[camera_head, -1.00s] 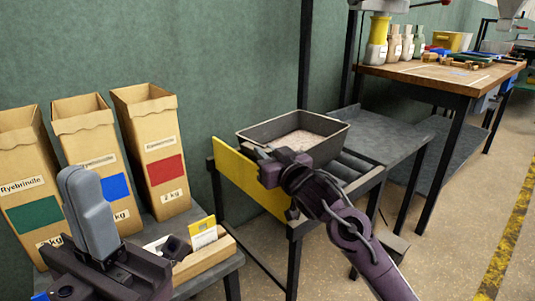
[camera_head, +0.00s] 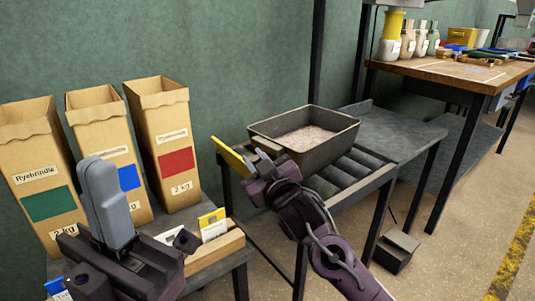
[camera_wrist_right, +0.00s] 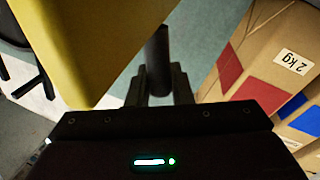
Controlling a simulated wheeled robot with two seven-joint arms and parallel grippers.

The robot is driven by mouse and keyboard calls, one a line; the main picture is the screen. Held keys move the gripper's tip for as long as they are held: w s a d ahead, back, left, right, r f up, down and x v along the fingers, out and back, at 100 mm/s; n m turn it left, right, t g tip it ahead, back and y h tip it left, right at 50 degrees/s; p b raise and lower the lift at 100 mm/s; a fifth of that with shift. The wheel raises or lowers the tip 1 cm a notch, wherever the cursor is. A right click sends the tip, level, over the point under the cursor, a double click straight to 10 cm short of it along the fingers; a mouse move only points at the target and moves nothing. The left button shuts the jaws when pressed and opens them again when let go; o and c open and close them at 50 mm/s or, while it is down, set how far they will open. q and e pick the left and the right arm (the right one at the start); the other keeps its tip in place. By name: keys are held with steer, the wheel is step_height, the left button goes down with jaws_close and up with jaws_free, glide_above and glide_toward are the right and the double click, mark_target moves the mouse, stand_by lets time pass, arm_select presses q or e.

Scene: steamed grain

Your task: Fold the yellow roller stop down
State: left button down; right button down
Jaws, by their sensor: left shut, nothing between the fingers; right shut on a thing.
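The yellow roller stop (camera_head: 232,158) is at the near left end of the roller table and looks narrow and tilted. It fills the upper left of the right wrist view (camera_wrist_right: 95,35). My right gripper (camera_head: 258,165) is at the stop's right part. In the right wrist view its fingers (camera_wrist_right: 159,88) are shut on a dark rod (camera_wrist_right: 157,50) beside the yellow panel, apparently the stop's handle. The stop's lower part is hidden by my arm. My left gripper (camera_head: 106,195) is shut and empty, in front of the grain bags.
A dark tray (camera_head: 335,142) of grain stands on the rollers (camera_head: 352,168), close behind the stop. Three bags, including Ryebrindle (camera_head: 40,175), stand left on a small table with a wooden card box (camera_head: 225,243). A workbench (camera_head: 455,78) is at back right.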

steer(key=shift+s+a+f+n+y, duration=0.15)
steer(key=shift+s+a+f+n, duration=0.35)
steer(key=shift+a+n, duration=0.2)
steer(key=shift+s+a+f+n+y, duration=0.15)
steer(key=shift+s+a+f+n, duration=0.35)
steer(key=shift+a+n, duration=0.2)
steer(key=shift+d+r, duration=0.1)
steer(key=c, duration=1.3)
jaws_free()
steer(key=shift+c, duration=0.2)
steer(key=p+v, duration=0.2)
steer(key=v, duration=0.5)
steer(key=shift+s, duration=0.35)
steer(key=shift+d, duration=0.15)
